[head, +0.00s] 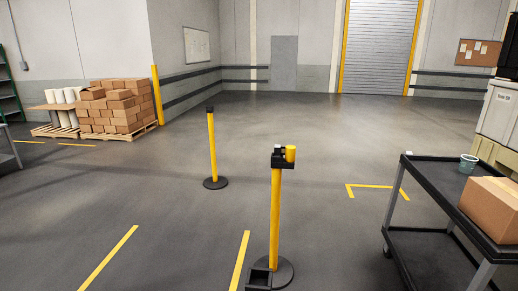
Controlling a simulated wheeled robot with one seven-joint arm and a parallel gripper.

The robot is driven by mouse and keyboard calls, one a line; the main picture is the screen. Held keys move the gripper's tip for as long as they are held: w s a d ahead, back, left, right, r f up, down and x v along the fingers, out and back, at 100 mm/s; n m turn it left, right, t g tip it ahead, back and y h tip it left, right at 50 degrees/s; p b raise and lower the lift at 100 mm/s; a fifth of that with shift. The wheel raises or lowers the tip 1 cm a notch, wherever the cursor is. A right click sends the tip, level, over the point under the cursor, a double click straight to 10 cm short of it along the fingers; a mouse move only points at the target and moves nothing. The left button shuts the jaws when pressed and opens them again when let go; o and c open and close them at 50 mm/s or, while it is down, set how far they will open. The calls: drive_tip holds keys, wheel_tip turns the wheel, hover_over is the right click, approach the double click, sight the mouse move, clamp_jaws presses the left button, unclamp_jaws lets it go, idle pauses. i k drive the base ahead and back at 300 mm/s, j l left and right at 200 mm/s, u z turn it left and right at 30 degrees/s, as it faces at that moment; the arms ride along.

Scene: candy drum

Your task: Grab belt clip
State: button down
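Two yellow barrier posts on round black bases stand on the grey floor. The near post (275,215) is right of the middle and upright. Its black head (279,162) carries a short yellow cylinder (291,153) on the right and a small pale piece (278,148) beside it. The belt clip is too small to tell apart from this head for certain. The far post (212,145) stands further back to the left, with a plain black top. No belt spans the posts.
A black cart (431,197) at the right holds a cardboard box (493,208) and a green cup (467,164). Boxes on pallets (115,108) stand back left.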

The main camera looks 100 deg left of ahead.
sight(277, 150)
drive_tip(key=u, duration=2.7)
drive_tip(key=i+j+u, duration=0.3)
drive_tip(key=i+u, duration=0.3)
drive_tip(key=i+j+u, duration=0.15)
drive_tip(key=i, duration=0.6)
drive_tip(key=i+z, duration=0.4)
drive_tip(key=i+j+z, duration=0.15)
drive_tip(key=i+z, duration=0.15)
drive_tip(key=z, duration=0.15)
drive_tip(key=i+j+z, duration=0.25)
drive_tip(key=z, duration=0.15)
drive_tip(key=i+j+z, duration=0.25)
drive_tip(key=i, duration=0.25)
